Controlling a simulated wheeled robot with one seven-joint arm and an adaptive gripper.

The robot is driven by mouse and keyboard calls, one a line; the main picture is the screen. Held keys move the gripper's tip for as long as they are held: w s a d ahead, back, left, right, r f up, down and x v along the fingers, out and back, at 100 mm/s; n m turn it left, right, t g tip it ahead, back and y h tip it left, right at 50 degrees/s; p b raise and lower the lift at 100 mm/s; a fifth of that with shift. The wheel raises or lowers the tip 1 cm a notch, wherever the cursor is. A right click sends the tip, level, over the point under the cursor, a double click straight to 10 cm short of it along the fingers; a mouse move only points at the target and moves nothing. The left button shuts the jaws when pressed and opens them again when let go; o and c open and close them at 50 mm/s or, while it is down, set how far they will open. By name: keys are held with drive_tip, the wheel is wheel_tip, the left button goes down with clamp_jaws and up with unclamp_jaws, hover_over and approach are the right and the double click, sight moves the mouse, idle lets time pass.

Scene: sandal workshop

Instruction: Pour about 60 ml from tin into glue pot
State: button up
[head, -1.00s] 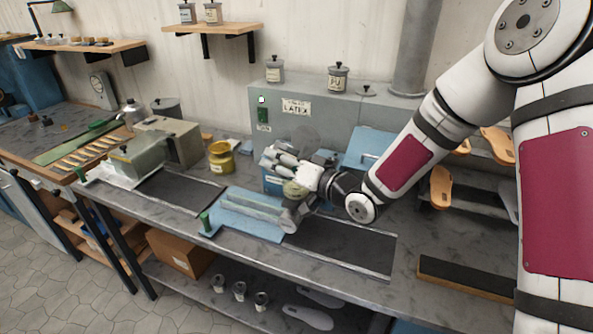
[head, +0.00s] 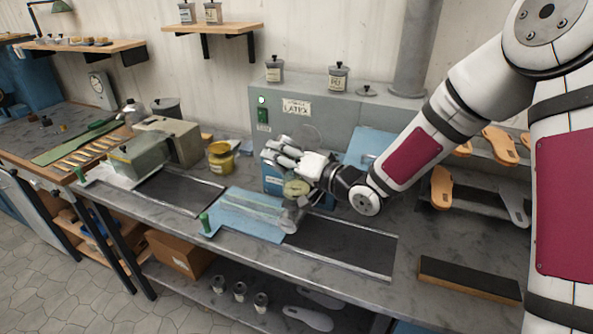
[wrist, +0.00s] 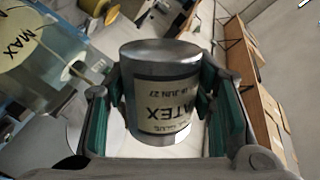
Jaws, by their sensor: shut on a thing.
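My gripper (wrist: 155,110) is shut on the tin (wrist: 165,95), a silver can with a pale LATEX label that reads upside down in the wrist view. Dark fingers with green pads hold it from both sides. In the head view my gripper (head: 284,154) is over the bench in front of the grey machine; the tin is hard to make out there. A clear vessel marked MAX (wrist: 28,48), possibly the glue pot, is beside the tin in the wrist view. A round greenish vessel (head: 297,188) shows just below my gripper in the head view. No stream is visible.
A yellow pot (head: 221,160) stands left of my gripper. A blue board (head: 240,215) lies on the bench (head: 405,235) in front. The grey machine (head: 345,110) stands behind, with lidded tins on top. Sandals hang on a rack at right.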

drive_tip(key=shift+w+d+m, duration=0.3)
drive_tip(key=shift+w, duration=0.05)
drive_tip(key=shift+w+d+f+m+b, duration=0.1)
drive_tip(key=shift+f+m+b, duration=0.15)
drive_tip(key=shift+m, duration=0.35)
idle(0.6)
drive_tip(key=shift+r+m+g, duration=0.3)
drive_tip(key=shift+r+m, duration=0.1)
drive_tip(key=shift+m, duration=0.2)
idle(0.4)
drive_tip(key=shift+f+n, duration=0.3)
drive_tip(key=shift+n, duration=0.1)
drive_tip(key=shift+r+n+p, duration=0.4)
drive_tip(key=shift+n, duration=0.5)
drive_tip(key=shift+s+f+n, duration=0.15)
drive_tip(key=shift+s+n, duration=0.05)
drive_tip(key=shift+n, duration=0.2)
drive_tip(key=shift+w+f, duration=0.2)
